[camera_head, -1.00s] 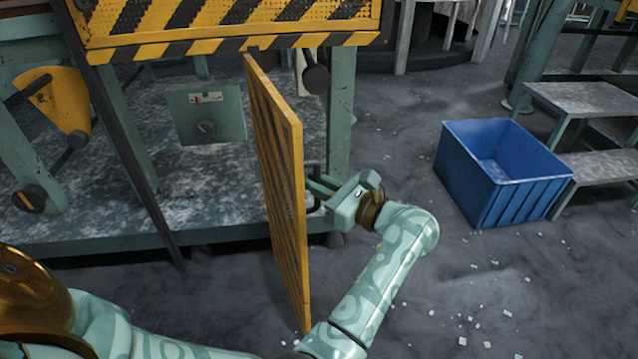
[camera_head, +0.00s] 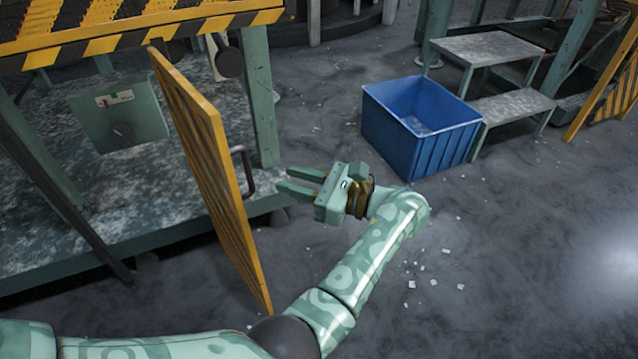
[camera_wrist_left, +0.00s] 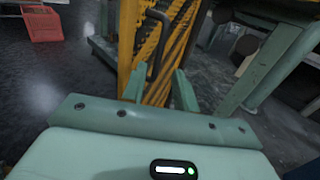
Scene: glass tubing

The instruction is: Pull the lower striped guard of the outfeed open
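The lower striped guard (camera_head: 205,165), a yellow-edged panel with dark stripes, stands swung out from the green machine frame, seen nearly edge-on in the head view. Its dark bar handle (camera_head: 245,172) is on the right-hand face. My left gripper (camera_head: 280,180) is open and empty, to the right of the handle and apart from it, its fingers pointing toward the guard. In the left wrist view the guard (camera_wrist_left: 172,45) and its handle (camera_wrist_left: 157,40) show beyond the two spread fingers (camera_wrist_left: 158,88). My right gripper is not in view.
A fixed striped guard (camera_head: 150,30) is above. A blue bin (camera_head: 420,125) and metal steps (camera_head: 490,50) stand at the right. The floor between has small white scraps. A red crate (camera_wrist_left: 42,24) shows in the wrist view.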

